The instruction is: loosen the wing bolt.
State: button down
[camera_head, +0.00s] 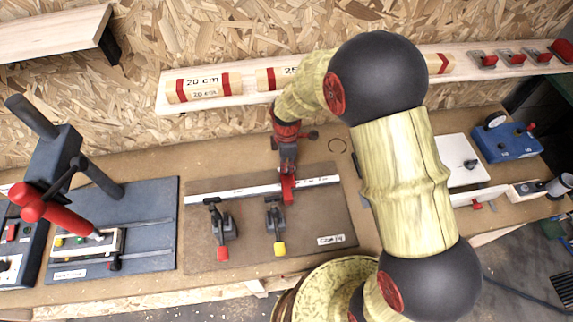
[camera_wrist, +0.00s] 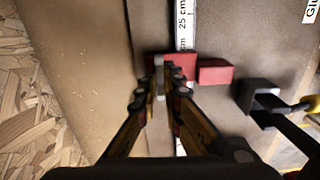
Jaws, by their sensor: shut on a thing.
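A red sliding stop (camera_head: 288,190) sits across the white rail with a scale (camera_head: 240,193) on the brown board. It also shows in the wrist view (camera_wrist: 215,72), just beyond my fingertips. My gripper (camera_wrist: 160,75) points down at the stop's back end, its fingers close together. A small grey upright piece, apparently the wing bolt (camera_wrist: 159,82), stands between the fingertips, and my gripper is shut on it. In the head view my gripper (camera_head: 288,168) hides the bolt. How far the bolt is turned cannot be told.
Two black toggle clamps, one with a red tip (camera_head: 222,253) and one with a yellow tip (camera_head: 279,248), stand in front of the rail. A dark fixture board (camera_head: 150,225) lies to the left. A blue box (camera_head: 507,143) and a white plate (camera_head: 450,150) are at the right.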

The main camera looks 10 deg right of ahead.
jog(key=shift+s+f+n, duration=0.15)
jog(key=shift+f+n, duration=0.05)
jog(key=shift+n, duration=0.8)
jog(key=c, duration=1.9)
grip_release()
jog(key=shift+r, duration=0.2)
notch_tip(320, 180, up, 12)
jog(key=shift+f, duration=0.15)
